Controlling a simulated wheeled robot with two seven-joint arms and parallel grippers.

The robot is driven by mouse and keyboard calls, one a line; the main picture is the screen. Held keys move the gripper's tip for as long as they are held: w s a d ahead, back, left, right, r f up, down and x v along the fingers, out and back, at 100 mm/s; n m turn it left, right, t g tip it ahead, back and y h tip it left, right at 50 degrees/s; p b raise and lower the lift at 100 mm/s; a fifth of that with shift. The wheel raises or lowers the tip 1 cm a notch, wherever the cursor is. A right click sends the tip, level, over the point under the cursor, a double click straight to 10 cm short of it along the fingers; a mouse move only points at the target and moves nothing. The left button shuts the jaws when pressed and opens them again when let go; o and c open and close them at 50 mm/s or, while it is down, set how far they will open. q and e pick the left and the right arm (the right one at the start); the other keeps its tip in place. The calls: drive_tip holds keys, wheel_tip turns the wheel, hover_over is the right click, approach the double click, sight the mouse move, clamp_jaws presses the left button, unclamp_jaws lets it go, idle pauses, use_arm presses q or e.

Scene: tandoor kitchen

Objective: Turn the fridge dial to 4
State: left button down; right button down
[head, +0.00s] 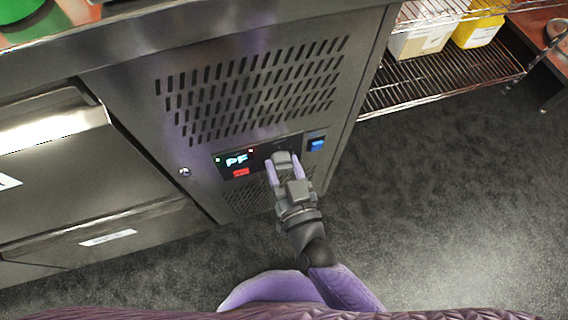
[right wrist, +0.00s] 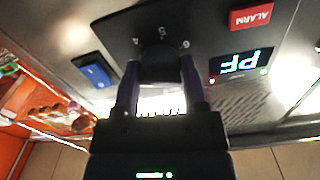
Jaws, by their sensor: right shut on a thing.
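The fridge's dark control panel (head: 256,156) is on the steel front, below the vent slots. The dial (right wrist: 157,54) is a dark knob with small white figures on the panel around it; which figure it points to is hard to tell. My right gripper (head: 284,164) reaches up to the panel from below and is shut on the dial, one finger on each side, as the right wrist view (right wrist: 158,72) also shows. My left gripper is not in view.
A lit display (head: 236,160) reading PF and a red ALARM label (head: 241,172) sit left of the dial in the head view. A blue switch (head: 317,144) is to its right. Drawers (head: 110,235) are at left, a wire shelf (head: 440,78) at upper right. Floor (head: 430,200) at right is clear.

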drive_tip(key=m, duration=0.2)
drive_tip(key=shift+m, duration=1.2)
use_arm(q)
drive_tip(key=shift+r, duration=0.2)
use_arm(e)
drive_tip(key=shift+m, duration=1.9)
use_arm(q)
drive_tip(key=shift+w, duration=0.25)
use_arm(e)
drive_tip(key=shift+c, duration=0.7)
unclamp_jaws()
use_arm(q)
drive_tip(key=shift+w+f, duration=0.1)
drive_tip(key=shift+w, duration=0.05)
